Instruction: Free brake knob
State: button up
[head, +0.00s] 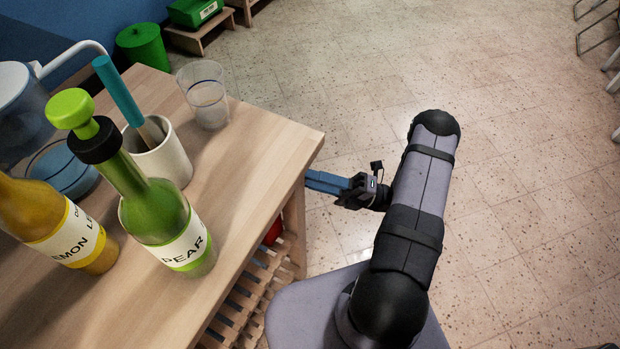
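No brake knob can be made out for certain. A small red thing (273,232) shows under the top of the wooden cart (255,130), mostly hidden by the cart's edge and leg; I cannot tell what it is. My gripper (312,181) is beside the cart's right edge, with its blue fingers pointing left toward the cart's side. The fingertips are at or behind the corner edge, and contact cannot be told. The fingers look close together, but from this angle any gap, or anything between them, is unclear.
On the cart stand a green pear bottle (170,225), a yellow lemon bottle (65,235), a white cup (170,163) with a teal-handled tool (118,90), and a glass (207,100). A slatted shelf (250,290) is below. The floor (520,190) to the right is clear.

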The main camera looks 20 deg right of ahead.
jog(key=o, duration=1.1)
jog(key=shift+c, duration=0.2)
jog(key=shift+d, duration=0.1)
jog(key=b+v, duration=0.1)
jog(key=v, duration=0.6)
jog(key=shift+s+f, duration=0.1)
